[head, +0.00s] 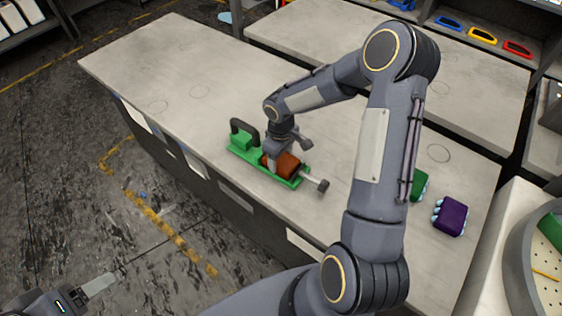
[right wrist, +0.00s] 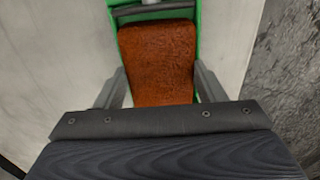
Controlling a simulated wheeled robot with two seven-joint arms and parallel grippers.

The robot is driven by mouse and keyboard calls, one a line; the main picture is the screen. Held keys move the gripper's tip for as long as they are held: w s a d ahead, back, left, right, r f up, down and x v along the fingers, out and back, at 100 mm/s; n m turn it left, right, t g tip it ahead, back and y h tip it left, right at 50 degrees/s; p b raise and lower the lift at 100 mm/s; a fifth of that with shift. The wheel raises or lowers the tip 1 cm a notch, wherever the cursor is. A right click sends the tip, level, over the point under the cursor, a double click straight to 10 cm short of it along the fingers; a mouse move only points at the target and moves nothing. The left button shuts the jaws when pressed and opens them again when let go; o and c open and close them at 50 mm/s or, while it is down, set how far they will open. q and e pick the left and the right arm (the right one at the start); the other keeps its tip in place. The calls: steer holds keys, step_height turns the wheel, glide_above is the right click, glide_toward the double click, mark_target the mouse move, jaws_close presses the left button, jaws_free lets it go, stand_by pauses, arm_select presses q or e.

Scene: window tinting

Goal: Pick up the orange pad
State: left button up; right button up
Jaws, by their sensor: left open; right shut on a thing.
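The orange pad (head: 287,166) sits in a green holder (head: 239,152) near the front edge of the grey table. My right gripper (head: 272,158) is down at the pad from above. In the right wrist view the rust-orange pad (right wrist: 158,62) lies between my two fingers, one on each side, and they are shut on it. The pad is still within the green frame (right wrist: 197,20); a gap beneath it cannot be seen. My left gripper (head: 98,286) is open and empty at the lower left, away from the table.
The holder has a dark handle and a metal rod with a dark knob (head: 323,186). A purple block (head: 450,217) and a green block (head: 419,185) lie to the right, the latter partly behind my arm. The table's left part is clear. Coloured trays (head: 482,36) stand at the back.

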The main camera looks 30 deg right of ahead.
steer(key=shift+c, duration=1)
steer(key=shift+r, duration=0.15)
